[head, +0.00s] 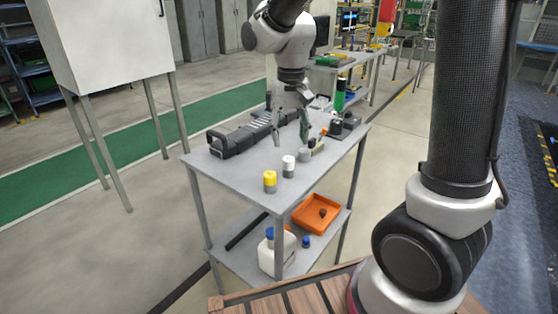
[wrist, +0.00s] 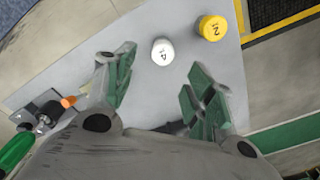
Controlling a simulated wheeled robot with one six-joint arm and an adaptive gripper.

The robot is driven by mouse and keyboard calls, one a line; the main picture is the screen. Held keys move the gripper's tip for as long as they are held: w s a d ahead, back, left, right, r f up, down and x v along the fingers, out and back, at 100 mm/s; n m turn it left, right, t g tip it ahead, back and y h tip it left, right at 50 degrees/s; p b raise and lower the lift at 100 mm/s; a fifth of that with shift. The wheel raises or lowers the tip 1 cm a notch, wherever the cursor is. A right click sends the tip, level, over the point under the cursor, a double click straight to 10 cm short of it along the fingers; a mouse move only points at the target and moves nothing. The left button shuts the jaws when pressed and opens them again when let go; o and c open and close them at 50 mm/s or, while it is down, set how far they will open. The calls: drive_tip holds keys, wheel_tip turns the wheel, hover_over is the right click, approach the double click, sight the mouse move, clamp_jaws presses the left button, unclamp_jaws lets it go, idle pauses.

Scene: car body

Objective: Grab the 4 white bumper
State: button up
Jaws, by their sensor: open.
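The white bumper marked 4 (wrist: 162,51) stands upright on the grey cart top, between and beyond my open fingertips in the wrist view. In the head view the white bumper (head: 288,166) has a white top and a grey lower part. The yellow bumper marked 2 (wrist: 213,27) stands beside it, and it also shows in the head view (head: 270,181). My gripper (head: 291,140) is open and empty above the cart, with its fingers pointing down; in the wrist view its green-padded fingers (wrist: 160,90) are spread apart.
The cart top (head: 232,178) also holds a long dark toolbox-like object (head: 240,138) behind and small dark devices (head: 342,126) at right. An orange tray (head: 316,213) and a white jug (head: 268,250) are on the lower shelf. The cart top's front left corner is clear.

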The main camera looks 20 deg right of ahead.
sight(289, 158)
drive_tip(key=shift+s, duration=0.1)
wheel_tip(289, 158, down, 8)
drive_tip(key=shift+s+a+r, duration=0.1)
drive_tip(key=shift+s+a, duration=0.05)
drive_tip(key=c, duration=1)
